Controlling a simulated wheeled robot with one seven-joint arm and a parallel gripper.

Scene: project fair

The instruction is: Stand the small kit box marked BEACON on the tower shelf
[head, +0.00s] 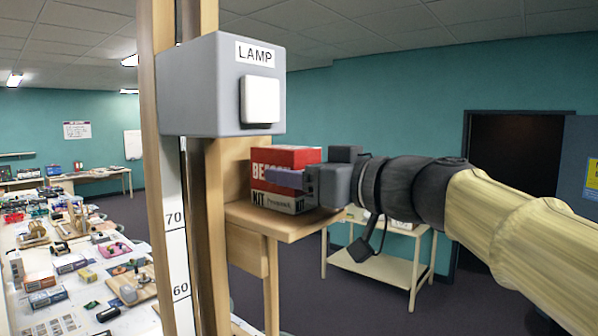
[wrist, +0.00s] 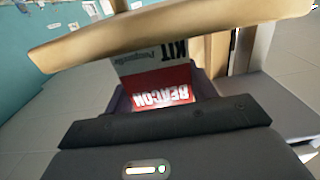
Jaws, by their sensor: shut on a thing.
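The BEACON kit box (head: 290,160) is small, red on top and pale on its lower part, with "KIT" lettering. In the head view it stands upright at the tower shelf (head: 285,226), a wooden board on the tower's right side. Its base appears to be on or just above the board; I cannot tell which. My gripper (head: 285,178) is shut on the box, reaching in from the right. In the wrist view the box (wrist: 160,80) shows upside down between the jaws (wrist: 160,105), with the shelf's edge (wrist: 200,22) across it.
A grey LAMP unit (head: 222,85) with a white switch is fixed to the tower post (head: 160,180), just above and left of the box. A cluttered table (head: 75,315) lies at the left. A pale side table (head: 390,268) stands behind the shelf.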

